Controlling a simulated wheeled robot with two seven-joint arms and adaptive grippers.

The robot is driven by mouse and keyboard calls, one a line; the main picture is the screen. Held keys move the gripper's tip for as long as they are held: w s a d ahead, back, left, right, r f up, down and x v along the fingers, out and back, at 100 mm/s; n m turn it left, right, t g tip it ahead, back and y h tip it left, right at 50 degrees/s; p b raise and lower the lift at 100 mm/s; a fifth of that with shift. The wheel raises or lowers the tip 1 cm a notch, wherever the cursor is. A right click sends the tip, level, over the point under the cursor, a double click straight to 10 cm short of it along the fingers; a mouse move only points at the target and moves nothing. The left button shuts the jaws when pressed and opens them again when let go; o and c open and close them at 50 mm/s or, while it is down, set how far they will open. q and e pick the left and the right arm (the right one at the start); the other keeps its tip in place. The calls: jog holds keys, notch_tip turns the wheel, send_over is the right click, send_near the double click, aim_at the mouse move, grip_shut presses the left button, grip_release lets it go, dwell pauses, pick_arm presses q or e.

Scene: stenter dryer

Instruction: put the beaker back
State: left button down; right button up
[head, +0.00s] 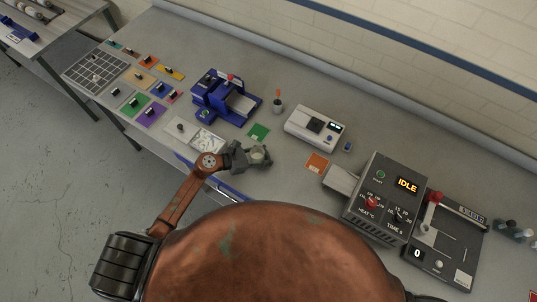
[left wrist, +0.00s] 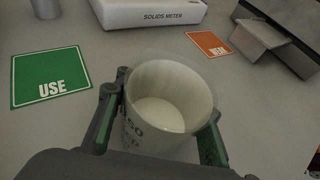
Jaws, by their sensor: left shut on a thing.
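The beaker (left wrist: 165,95) is a translucent cup with dark markings and pale contents, upright between the fingers of my left gripper (left wrist: 160,130) in the left wrist view. In the head view my left gripper (head: 257,157) is shut on the beaker (head: 258,153) over the bench's front part. A green card marked USE (left wrist: 52,77) lies on the bench beyond it to the left; it also shows in the head view (head: 258,132). An orange card (head: 317,163) lies to the right; it shows in the left wrist view (left wrist: 207,44). My right gripper is not in view.
A white solids meter (head: 315,127) stands behind the cards. A blue machine (head: 226,97) stands left, with a small cup (head: 277,106) beside it. A grey heater box reading IDLE (head: 385,196) stands right. Bench surface between the cards is clear.

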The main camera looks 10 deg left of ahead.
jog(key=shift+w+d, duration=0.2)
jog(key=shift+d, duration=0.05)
pick_arm(q)
jog(key=shift+f, duration=0.15)
jog(key=c, duration=1.2)
grip_release()
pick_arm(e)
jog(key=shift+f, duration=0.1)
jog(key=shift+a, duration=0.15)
pick_arm(q)
jog(key=shift+a+r, duration=0.25)
jog(key=b+v, duration=0.1)
jog(key=v, duration=0.9)
jog(key=shift+s+a+b, duration=0.15)
jog(key=shift+s+b, duration=0.15)
jog(key=shift+b, duration=0.1)
jog(key=shift+s+a+r, duration=0.25)
jog(key=shift+a+r, duration=0.05)
jog(key=shift+a, duration=0.05)
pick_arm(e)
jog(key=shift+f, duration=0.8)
